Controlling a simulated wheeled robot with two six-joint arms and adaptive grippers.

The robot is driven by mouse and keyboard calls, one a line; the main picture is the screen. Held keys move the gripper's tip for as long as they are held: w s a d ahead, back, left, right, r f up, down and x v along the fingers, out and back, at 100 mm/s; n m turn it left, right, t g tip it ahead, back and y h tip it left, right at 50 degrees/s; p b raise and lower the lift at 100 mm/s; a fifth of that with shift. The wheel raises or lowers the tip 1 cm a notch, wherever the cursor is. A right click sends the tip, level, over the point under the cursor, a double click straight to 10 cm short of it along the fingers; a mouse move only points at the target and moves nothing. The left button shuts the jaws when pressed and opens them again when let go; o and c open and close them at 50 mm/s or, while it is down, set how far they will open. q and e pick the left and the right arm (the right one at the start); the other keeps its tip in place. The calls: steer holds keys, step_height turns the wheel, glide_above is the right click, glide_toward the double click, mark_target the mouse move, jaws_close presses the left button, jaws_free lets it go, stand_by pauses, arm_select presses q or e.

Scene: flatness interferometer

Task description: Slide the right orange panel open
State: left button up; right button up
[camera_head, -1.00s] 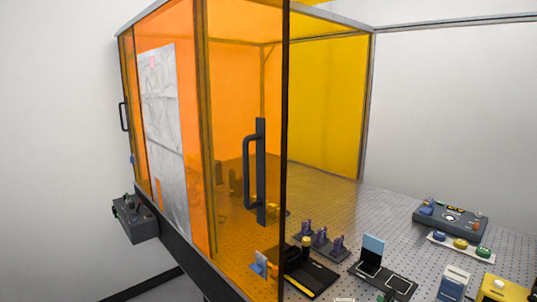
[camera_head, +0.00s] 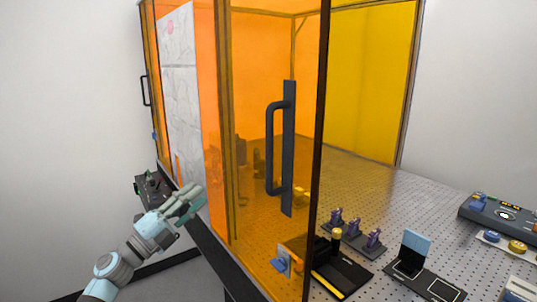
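The right orange panel (camera_head: 262,60) is a see-through sheet with a dark right edge, in the middle of the head view. Its black vertical handle (camera_head: 288,150) stands on the panel near that edge. My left gripper (camera_head: 196,203) is at the lower left, in front of the enclosure's lower edge. It is left of and below the handle, apart from it. It holds nothing that I can see, and its finger gap is too unclear to judge. My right gripper is out of view.
Another orange panel (camera_head: 211,90) with a white sheet (camera_head: 180,100) is at the left. A dark control box (camera_head: 152,188) sits beside my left gripper. Right of the panel's edge, the perforated table (camera_head: 400,200) shows uncovered, with small purple mounts (camera_head: 355,230) and a grey console (camera_head: 500,212).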

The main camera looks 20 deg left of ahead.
arm_select(q)
steer(key=s+d+r+m+g+h+b, duration=0.1)
steer(key=s+d+r+m+g+h, duration=0.15)
steer(key=r+m, duration=0.35)
steer(key=s+d+r+m+g+h, duration=0.2)
steer(key=s+d+r+m+h, duration=0.15)
steer(key=r+m, duration=0.2)
steer(key=m+g+y+b, duration=0.15)
steer(key=m+g, duration=0.25)
steer(key=m, duration=0.7)
glide_toward(267, 142)
steer(key=shift+y, duration=0.35)
steer(key=p+x, duration=0.2)
steer(key=x, duration=0.1)
steer(key=p+x, duration=0.2)
steer(key=x, duration=0.1)
steer(key=p+x, duration=0.2)
steer(key=x, duration=0.1)
steer(key=shift+w+d+r, duration=0.15)
steer(key=shift+d+r, duration=0.2)
steer(key=shift+w+d, duration=0.2)
steer(key=shift+d, duration=0.15)
steer(key=shift+a+f, duration=0.1)
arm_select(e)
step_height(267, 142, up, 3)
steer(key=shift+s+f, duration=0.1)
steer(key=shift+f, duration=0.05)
arm_select(q)
steer(key=shift+w, duration=0.1)
